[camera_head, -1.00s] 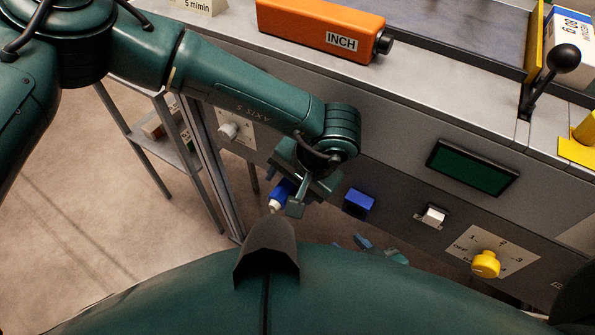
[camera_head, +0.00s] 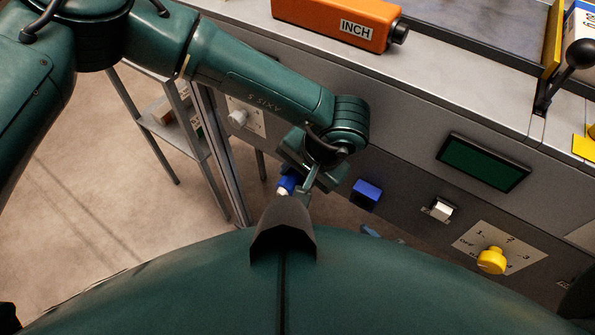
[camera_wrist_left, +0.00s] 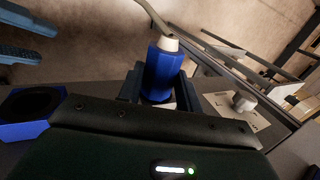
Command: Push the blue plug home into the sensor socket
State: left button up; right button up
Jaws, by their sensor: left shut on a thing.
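The blue plug (camera_head: 287,184) is held in my left gripper (camera_head: 300,187) in front of the machine's grey side panel. In the left wrist view the plug (camera_wrist_left: 162,72) is a blue body with a whitish collar and a pale cable at its top, between the dark fingers of the gripper (camera_wrist_left: 157,88). A blue housing (camera_head: 366,194), apparently the socket, sits on the panel to the right of the plug. In the left wrist view the housing (camera_wrist_left: 18,130) shows a dark round opening at the left. The plug is apart from it.
The panel carries a white knob (camera_head: 238,118), a white switch (camera_head: 441,209), a yellow dial (camera_head: 491,261) and a dark green screen (camera_head: 484,162). An orange box marked INCH (camera_head: 338,22) lies on top. A metal rack (camera_head: 188,135) stands at left. Floor shows between.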

aim_at(286, 188)
pick_arm(q)
jog(key=o, duration=0.4)
grip_shut()
jog(key=shift+a, duration=0.1)
jog(key=shift+s+a, duration=0.45)
jog(key=shift+s, duration=0.2)
jog(key=shift+s+a, duration=0.45)
jog(key=shift+s, duration=0.2)
jog(key=shift+s, duration=0.1)
jog(key=shift+s+a+b, duration=0.2)
jog(key=shift+s+a, duration=0.4)
jog(key=shift+s, duration=0.2)
jog(key=shift+s+a+b, duration=0.15)
jog(key=shift+s+a, duration=0.45)
jog(key=shift+s, duration=0.15)
